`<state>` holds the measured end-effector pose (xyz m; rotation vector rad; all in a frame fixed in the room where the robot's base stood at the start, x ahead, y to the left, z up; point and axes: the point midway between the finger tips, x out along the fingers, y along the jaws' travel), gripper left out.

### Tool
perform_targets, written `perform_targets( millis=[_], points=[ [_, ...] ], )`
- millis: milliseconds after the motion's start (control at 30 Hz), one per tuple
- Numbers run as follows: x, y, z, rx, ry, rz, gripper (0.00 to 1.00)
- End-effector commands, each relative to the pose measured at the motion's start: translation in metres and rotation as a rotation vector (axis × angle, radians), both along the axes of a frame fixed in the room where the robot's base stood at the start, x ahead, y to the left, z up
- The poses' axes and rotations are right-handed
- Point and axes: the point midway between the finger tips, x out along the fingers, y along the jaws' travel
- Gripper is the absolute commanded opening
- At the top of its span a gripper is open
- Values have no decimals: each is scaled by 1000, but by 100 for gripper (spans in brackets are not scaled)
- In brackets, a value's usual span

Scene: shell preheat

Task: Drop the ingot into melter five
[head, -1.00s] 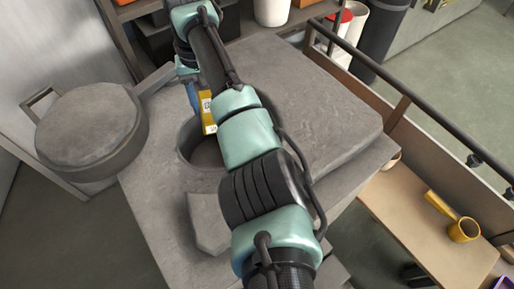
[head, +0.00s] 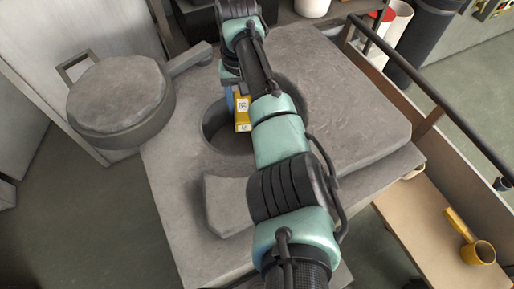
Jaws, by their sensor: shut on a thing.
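The melter (head: 172,206) is a grey stone-like block with a round dark opening (head: 226,141) in its top. Its thick round lid (head: 120,97) is swung open to the left on a hinge arm. My gripper (head: 236,98) is over the opening, partly hidden by my own arm. A yellow piece with printed labels (head: 243,113) shows at the gripper, over the opening. I cannot tell whether it is the ingot or part of the gripper. No number is readable on the melter.
A wooden bench (head: 432,228) with a yellow ladle-like cup (head: 479,252) stands at the lower right. A dark railing (head: 440,107) runs along the right side. Dark and white cylinders (head: 428,35) stand at the upper right.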

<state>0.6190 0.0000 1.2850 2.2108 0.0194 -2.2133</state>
Motion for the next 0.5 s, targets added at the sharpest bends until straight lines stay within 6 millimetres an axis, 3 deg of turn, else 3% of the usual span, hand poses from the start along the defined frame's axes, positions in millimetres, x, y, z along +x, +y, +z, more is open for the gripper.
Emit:
perform_targets(
  millis=[133, 167, 300, 333, 500],
  points=[
    [1, 0, 1, 0, -2, 0, 0],
    [1, 0, 1, 0, -2, 0, 58],
    [0, 0, 1, 0, -2, 0, 83],
    [0, 0, 1, 0, -1, 0, 87],
    [0, 0, 1, 0, -1, 0, 87]
  ],
)
